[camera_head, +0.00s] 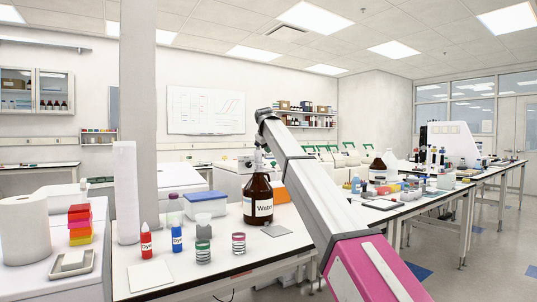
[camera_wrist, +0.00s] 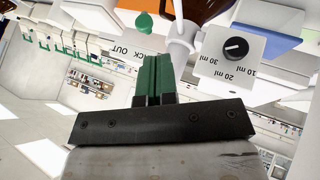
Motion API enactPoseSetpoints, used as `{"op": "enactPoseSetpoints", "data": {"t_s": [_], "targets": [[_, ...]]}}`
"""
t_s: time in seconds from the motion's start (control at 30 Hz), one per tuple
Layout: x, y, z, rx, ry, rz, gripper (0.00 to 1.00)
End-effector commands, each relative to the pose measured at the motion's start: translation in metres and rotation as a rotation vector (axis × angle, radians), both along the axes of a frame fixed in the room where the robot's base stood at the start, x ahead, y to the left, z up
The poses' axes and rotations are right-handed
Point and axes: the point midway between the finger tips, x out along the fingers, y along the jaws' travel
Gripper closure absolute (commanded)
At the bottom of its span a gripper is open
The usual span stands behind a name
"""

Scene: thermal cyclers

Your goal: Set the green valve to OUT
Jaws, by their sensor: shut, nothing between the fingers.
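The green valve (camera_wrist: 144,22) is a small knob at the top of the wrist view, beside the white dispenser spout (camera_wrist: 181,38). Lettering with OUT and part of another word shows upside down beside it. I cannot tell which mark the valve points to. My gripper (camera_wrist: 156,62) has green fingers pressed together, empty, with the tips a little apart from the valve in the picture. In the head view, the dispenser head (camera_head: 250,161) sits on a brown bottle (camera_head: 258,200) labelled Water. My arm reaches over it, and the fingers are hard to make out there.
A black volume dial (camera_wrist: 235,48) with ml marks is close beside the spout.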

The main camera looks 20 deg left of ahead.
Motion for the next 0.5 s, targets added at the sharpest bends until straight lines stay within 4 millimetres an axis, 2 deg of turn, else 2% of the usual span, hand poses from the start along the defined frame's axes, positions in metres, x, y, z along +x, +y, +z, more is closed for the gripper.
{"op": "enactPoseSetpoints", "data": {"t_s": [0.5], "targets": [[0.050,0.008,-0.061,0.000,0.001,-0.001,1.00]]}}
